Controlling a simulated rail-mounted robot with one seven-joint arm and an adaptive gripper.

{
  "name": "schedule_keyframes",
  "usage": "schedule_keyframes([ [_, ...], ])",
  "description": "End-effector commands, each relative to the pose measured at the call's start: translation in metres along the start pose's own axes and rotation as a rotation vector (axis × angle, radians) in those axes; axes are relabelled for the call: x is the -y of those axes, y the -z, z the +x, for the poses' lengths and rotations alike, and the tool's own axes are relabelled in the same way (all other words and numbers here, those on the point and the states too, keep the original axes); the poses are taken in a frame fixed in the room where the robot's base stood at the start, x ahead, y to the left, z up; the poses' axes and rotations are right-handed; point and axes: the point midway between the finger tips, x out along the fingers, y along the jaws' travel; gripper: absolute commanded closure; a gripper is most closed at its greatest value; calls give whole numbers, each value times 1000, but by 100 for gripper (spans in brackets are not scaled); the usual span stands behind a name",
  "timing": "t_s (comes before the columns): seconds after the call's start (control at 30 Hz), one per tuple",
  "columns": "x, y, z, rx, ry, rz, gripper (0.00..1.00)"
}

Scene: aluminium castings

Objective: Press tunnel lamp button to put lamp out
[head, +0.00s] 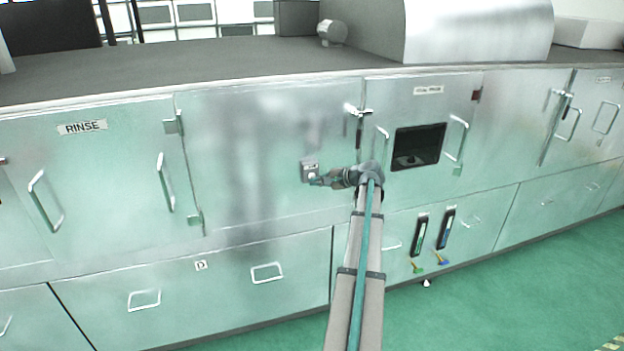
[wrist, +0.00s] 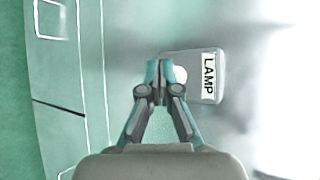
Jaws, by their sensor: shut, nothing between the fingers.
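The lamp button box (head: 309,166) is a small grey box on the front of the metal cabinet, left of the door with the dark window. In the wrist view the box (wrist: 213,92) carries a white label reading LAMP. A round white button (wrist: 180,74) shows on it, partly hidden behind my fingertips. My gripper (head: 313,181) is shut and empty, its tips at the lower part of the box. In the wrist view my gripper (wrist: 160,70) overlaps the button's left edge; I cannot tell whether it touches.
A door with a dark window (head: 418,147) and bar handles is to the right. A latch (head: 357,112) sticks out above my wrist. The RINSE door (head: 82,128) is at the left. Two gauges (head: 420,234) are below right. The panel left of the box is bare.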

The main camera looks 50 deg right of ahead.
Motion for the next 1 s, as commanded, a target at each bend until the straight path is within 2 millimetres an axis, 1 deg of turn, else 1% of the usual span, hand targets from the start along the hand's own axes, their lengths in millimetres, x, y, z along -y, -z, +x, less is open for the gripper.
schedule_keyframes([
  [0.27, -4, -4, -5, 0, 0, 0, 100],
  [0.8, -28, -29, -38, 0, 0, 1, 100],
  [1.0, -31, -31, -42, 0, 0, 0, 100],
])
